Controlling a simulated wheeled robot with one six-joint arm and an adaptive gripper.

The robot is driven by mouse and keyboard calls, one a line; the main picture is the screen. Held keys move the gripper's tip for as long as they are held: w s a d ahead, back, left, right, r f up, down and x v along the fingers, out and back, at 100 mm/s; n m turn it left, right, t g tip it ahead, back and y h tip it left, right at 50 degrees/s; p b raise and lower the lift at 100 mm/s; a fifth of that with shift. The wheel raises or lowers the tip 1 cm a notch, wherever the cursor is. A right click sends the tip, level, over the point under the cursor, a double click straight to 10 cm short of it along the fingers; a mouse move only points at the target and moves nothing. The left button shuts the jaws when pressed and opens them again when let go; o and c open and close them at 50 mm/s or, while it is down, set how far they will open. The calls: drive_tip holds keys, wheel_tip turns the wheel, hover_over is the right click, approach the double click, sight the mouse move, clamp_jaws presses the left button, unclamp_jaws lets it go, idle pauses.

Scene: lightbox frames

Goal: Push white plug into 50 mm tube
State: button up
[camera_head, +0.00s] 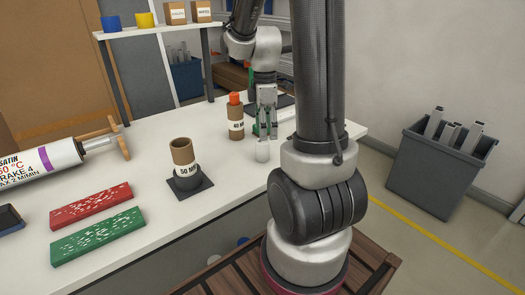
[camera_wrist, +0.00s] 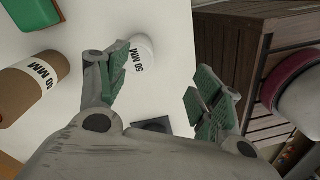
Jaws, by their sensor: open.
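The white plug (camera_head: 262,152) stands on the white table just below my gripper (camera_head: 265,132). In the wrist view the plug (camera_wrist: 143,46) shows a "50 MM" mark and lies close to the left finger, beyond the fingertips. My gripper (camera_wrist: 160,82) is open with nothing between its green-padded fingers. I cannot tell whether a finger touches the plug. The brown 50 mm tube (camera_head: 182,152) stands upright in a dark square-based holder (camera_head: 201,186), left of the plug, with its top open.
A brown 40 mm tube (camera_head: 236,125) with an orange top stands behind the plug. A red block (camera_head: 90,206), a green block (camera_head: 97,235) and a large cartridge (camera_head: 45,163) lie at the left. The table's front edge is near the plug.

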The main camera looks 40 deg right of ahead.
sight(262, 143)
drive_tip(key=n, duration=0.1)
drive_tip(key=w+n, duration=0.1)
drive_tip(key=n, duration=0.1)
drive_tip(key=shift+w+d+r, duration=0.2)
drive_tip(key=shift+w, duration=0.1)
drive_tip(key=shift+w+d+r+n+t, duration=0.1)
drive_tip(key=shift+w+n+t, duration=0.1)
drive_tip(key=shift+n, duration=0.35)
drive_tip(key=shift+w+r+n+t, duration=0.1)
drive_tip(key=shift+n+t, duration=0.1)
drive_tip(key=shift+n, duration=0.35)
drive_tip(key=n, duration=0.2)
drive_tip(key=shift+n, duration=0.3)
drive_tip(key=shift+f, duration=0.3)
drive_tip(key=f, duration=0.7)
drive_tip(key=shift+w+f, duration=0.2)
drive_tip(key=c, duration=1.1)
